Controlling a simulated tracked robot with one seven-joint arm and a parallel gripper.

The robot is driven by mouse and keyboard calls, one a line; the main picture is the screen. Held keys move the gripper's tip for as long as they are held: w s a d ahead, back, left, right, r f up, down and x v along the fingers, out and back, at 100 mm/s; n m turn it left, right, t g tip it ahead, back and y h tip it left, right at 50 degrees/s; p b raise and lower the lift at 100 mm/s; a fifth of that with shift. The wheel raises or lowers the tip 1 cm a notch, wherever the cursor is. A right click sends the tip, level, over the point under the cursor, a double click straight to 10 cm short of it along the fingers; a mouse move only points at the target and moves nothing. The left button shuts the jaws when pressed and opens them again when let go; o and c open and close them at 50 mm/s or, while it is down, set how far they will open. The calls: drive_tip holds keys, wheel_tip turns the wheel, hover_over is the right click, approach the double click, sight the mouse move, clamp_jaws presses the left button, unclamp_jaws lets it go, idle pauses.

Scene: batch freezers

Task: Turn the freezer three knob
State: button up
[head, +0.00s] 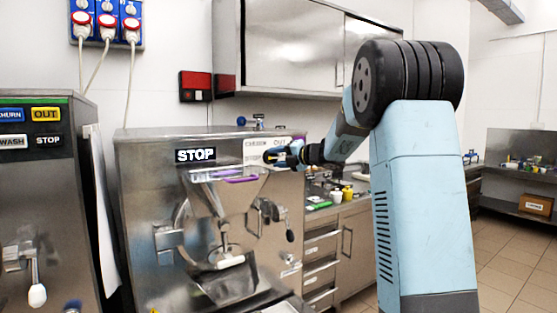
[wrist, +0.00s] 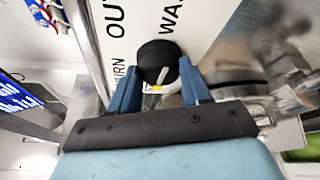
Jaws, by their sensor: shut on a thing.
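In the head view my gripper (head: 285,154) is at the upper right of the freezer front and hides the knob.
Another freezer (head: 45,190) stands at the left edge, with labelled plates and a lever. Behind are steel wall cabinets (head: 290,50) and a counter with drawers (head: 322,245). Red plugs (head: 107,20) hang on the wall. The tiled floor (head: 510,265) at the right is clear.

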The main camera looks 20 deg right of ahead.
drive_tip(key=shift+f+n+h, duration=0.2)
drive_tip(key=shift+n+h, duration=0.1)
drive_tip(key=shift+n, duration=0.3)
drive_tip(key=shift+g, duration=0.3)
drive_tip(key=o, duration=1)
drive_tip(key=shift+r, duration=0.15)
drive_tip(key=shift+o, duration=0.2)
drive_tip(key=v, duration=1.3)
drive_tip(key=shift+s, duration=0.35)
drive_tip(key=shift+d, duration=0.1)
